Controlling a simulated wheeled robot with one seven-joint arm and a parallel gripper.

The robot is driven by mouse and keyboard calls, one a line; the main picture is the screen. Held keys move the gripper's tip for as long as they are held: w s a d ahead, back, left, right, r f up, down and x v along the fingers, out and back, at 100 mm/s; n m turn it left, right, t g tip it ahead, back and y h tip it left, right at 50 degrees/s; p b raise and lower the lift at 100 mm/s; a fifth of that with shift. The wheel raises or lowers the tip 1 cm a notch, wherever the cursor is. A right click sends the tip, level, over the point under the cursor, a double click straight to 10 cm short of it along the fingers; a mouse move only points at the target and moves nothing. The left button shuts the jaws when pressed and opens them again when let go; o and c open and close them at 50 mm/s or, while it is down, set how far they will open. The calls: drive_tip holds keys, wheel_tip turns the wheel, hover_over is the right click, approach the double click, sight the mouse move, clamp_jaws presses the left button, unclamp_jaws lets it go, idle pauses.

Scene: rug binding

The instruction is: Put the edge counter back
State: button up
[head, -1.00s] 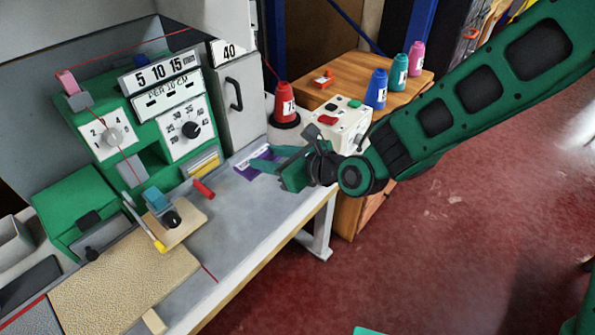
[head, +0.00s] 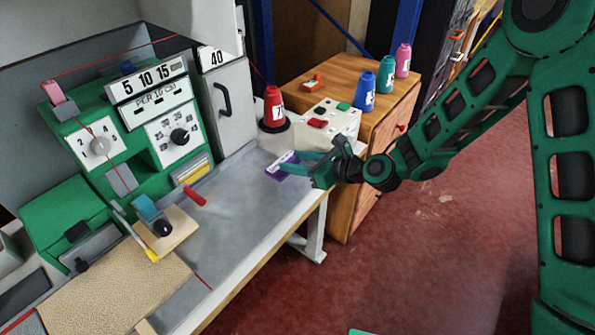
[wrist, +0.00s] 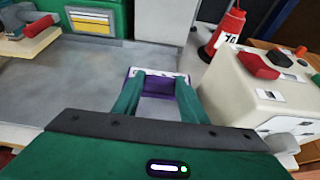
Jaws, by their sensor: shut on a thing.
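A flat purple piece with a white strip, seemingly the edge counter (head: 284,170), is at my gripper's tips near the right end of the grey bench top. In the wrist view the purple piece (wrist: 161,91) sits between the two green fingers, its white strip at the far side. My gripper (head: 296,163) is shut on it. The gripper (wrist: 158,92) reaches over the bench from the right. Part of the purple piece is hidden by the fingers. I cannot tell whether it touches the bench.
A white control box (head: 332,119) with red and green buttons stands close on the right, beside a red cone (head: 274,108). The green machine (head: 130,125) and a grey cabinet (head: 222,105) stand behind. A wooden block with a tool (head: 166,234) lies left. The bench middle (head: 225,215) is clear.

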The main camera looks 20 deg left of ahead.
drive_tip(key=shift+f, duration=1.85)
drive_tip(key=shift+f, duration=0.1)
drive_tip(key=o, duration=1.2)
drive_tip(key=shift+d+r, duration=0.2)
drive_tip(key=v, duration=1.1)
drive_tip(key=shift+s+d+r, duration=0.1)
drive_tip(key=shift+s+d, duration=0.1)
drive_tip(key=shift+d, duration=0.1)
